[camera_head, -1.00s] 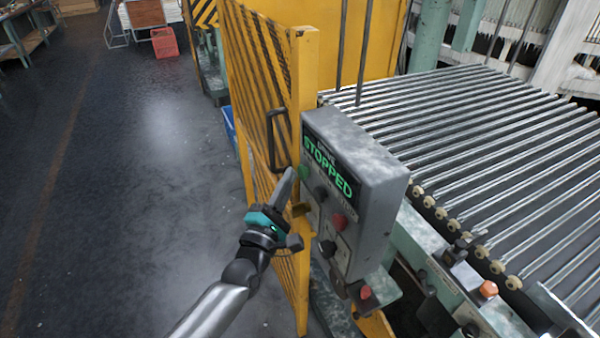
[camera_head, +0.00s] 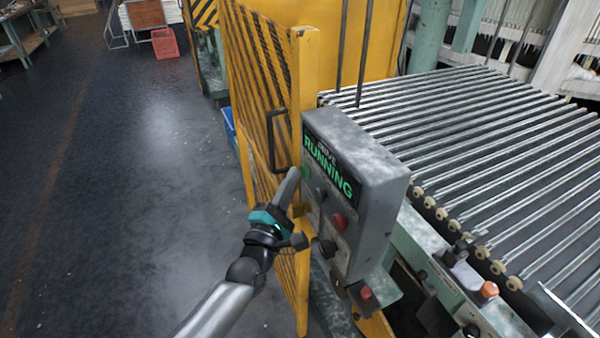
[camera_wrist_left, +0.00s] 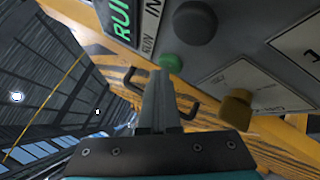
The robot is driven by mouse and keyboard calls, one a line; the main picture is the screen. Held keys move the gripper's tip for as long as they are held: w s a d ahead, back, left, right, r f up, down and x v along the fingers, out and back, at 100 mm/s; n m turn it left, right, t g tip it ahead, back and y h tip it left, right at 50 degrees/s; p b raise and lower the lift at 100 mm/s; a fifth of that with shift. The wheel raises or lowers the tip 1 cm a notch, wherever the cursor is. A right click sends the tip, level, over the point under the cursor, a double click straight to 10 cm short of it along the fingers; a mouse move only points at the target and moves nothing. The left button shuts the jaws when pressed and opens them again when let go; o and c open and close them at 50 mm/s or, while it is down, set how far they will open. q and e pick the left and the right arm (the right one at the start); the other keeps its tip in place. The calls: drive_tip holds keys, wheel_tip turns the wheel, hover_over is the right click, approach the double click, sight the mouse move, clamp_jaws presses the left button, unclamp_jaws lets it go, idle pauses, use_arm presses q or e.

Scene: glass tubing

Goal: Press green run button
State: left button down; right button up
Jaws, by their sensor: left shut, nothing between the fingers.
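The grey control box (camera_head: 375,165) has a display (camera_head: 329,170) that reads RUNNING in green letters. The green run button (camera_head: 305,172) is at the box's left edge, just by my fingertips. In the left wrist view the green button (camera_wrist_left: 171,63) shows just beyond the tips of my shut fingers. My left gripper (camera_head: 292,174) is shut and empty, its tips at or very near the button; I cannot tell if they touch it. My right gripper is not in view.
A black knob (camera_head: 321,194) and a red button (camera_head: 339,222) sit close to the green one. A yellow mesh gate (camera_head: 262,110) with a black handle (camera_head: 271,140) stands left of the box. A roller conveyor (camera_head: 480,150) lies behind it. The floor at left is clear.

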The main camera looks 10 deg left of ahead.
use_arm(q)
drive_tip(key=shift+d, duration=0.1)
idle(0.4)
drive_tip(key=shift+s+a, duration=0.5)
drive_tip(key=shift+a, duration=0.25)
